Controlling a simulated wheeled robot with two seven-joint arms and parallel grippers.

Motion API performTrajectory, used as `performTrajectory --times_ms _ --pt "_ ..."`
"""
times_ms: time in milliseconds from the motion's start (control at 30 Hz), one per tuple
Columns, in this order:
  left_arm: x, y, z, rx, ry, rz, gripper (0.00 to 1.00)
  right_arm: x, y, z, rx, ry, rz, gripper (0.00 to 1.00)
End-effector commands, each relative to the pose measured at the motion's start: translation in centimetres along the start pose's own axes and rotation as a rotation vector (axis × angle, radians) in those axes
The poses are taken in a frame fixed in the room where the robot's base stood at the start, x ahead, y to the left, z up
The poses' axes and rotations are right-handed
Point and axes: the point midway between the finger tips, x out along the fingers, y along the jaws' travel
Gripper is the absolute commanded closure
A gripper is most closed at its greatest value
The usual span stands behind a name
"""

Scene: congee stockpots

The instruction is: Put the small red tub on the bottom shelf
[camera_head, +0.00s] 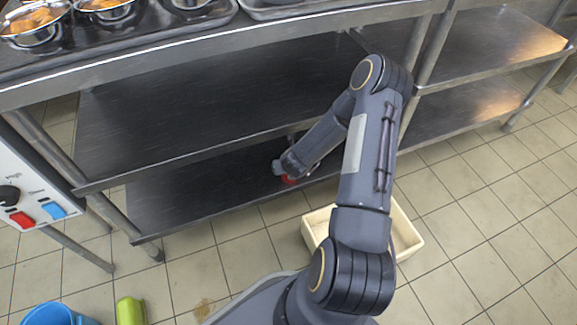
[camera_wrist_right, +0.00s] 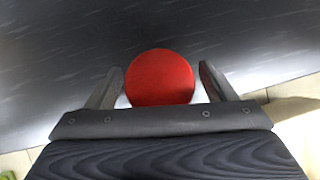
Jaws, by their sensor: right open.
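The small red tub (camera_wrist_right: 160,77) is round and shows its flat red top in the right wrist view. It is on or just above the dark bottom shelf (camera_head: 200,195); I cannot tell whether it touches. In the head view only a sliver of the red tub (camera_head: 289,180) shows beside my right wrist. My right gripper (camera_wrist_right: 163,82) is open, with one finger on each side of the tub and a small gap at each side. In the head view my right arm reaches under the middle shelf, and its fingers are mostly hidden. My left gripper is not in view.
The middle shelf (camera_head: 190,110) lies above my right forearm. A cream bin (camera_head: 408,228) stands on the tiled floor beneath my arm. Metal bowls (camera_head: 37,38) stand on a tray on the top surface. A blue bucket (camera_head: 55,315) and a green object (camera_head: 130,311) are on the floor at lower left.

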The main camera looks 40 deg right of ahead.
Motion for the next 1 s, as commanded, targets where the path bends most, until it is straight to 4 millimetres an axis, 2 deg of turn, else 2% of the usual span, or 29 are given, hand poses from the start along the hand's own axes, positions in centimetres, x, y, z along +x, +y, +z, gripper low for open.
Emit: performTrajectory --times_ms 33,100,333,1000 --pt "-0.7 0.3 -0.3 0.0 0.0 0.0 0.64 -1.4 0.0 0.2 0.0 0.0 0.0 0.23" --pt "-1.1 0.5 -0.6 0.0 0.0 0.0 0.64 -2.6 -0.1 0.2 0.0 0.0 -0.001 0.23" --pt "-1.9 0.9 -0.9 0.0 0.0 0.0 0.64 -5.3 0.0 0.2 0.0 -0.001 -0.001 0.23" --pt "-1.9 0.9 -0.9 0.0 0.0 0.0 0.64 -5.6 0.0 0.0 0.0 0.0 -0.001 0.23"
